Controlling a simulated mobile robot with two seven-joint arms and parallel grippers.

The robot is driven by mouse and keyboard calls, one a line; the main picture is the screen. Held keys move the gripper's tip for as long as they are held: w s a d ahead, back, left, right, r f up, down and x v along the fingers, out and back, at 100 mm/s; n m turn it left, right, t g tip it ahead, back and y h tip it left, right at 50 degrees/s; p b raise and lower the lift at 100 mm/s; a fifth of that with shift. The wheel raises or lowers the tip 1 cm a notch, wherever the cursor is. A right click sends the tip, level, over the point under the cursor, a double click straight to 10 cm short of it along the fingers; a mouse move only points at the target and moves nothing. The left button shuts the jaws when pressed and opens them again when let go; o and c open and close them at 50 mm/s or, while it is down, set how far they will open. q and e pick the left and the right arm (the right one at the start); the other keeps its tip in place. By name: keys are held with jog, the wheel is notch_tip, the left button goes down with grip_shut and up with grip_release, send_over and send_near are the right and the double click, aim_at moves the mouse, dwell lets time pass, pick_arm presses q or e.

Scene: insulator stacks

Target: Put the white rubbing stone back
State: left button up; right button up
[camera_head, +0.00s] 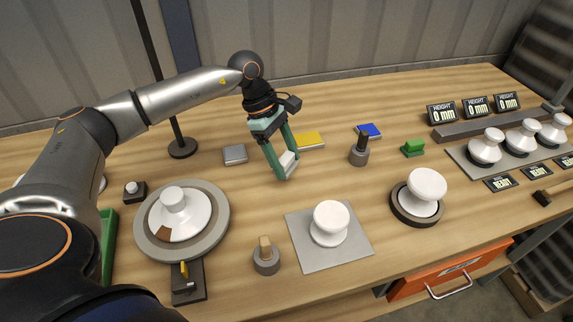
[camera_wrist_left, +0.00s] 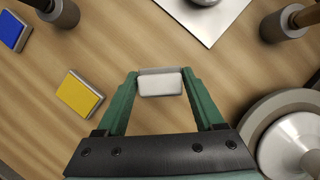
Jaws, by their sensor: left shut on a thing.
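My left gripper (camera_head: 288,167) is shut on the white rubbing stone (camera_head: 288,160), a small white block with a grey backing. It holds the stone over the middle of the table, in front of the yellow block. In the left wrist view the stone (camera_wrist_left: 160,85) sits between the two green fingertips. A flat grey block (camera_head: 235,154) lies on the table to the left of the gripper. A yellow block (camera_head: 309,140) and a blue block (camera_head: 369,131) lie to the right, farther back. My right gripper is not in view.
A white insulator (camera_head: 330,222) stands on a grey plate (camera_head: 353,245). Another sits on a dark round base (camera_head: 404,214), and a white piece (camera_head: 178,212) on a round turntable (camera_head: 222,212). Upright tools (camera_head: 359,149) (camera_head: 266,256) stand nearby. A green block (camera_head: 412,148) lies right.

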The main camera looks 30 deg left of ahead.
aim_at(287, 169)
pick_arm(q)
jog(key=shift+w+a+f, duration=0.15)
jog(key=shift+w+f, duration=0.4)
jog(key=shift+f, duration=0.1)
notch_tip(287, 169, down, 3)
jog(key=shift+f+p, duration=0.1)
jog(key=shift+p, duration=0.45)
jog(key=shift+f, duration=0.2)
jog(key=o, duration=1.4)
jog(key=shift+o, duration=0.2)
jog(key=shift+r, duration=0.1)
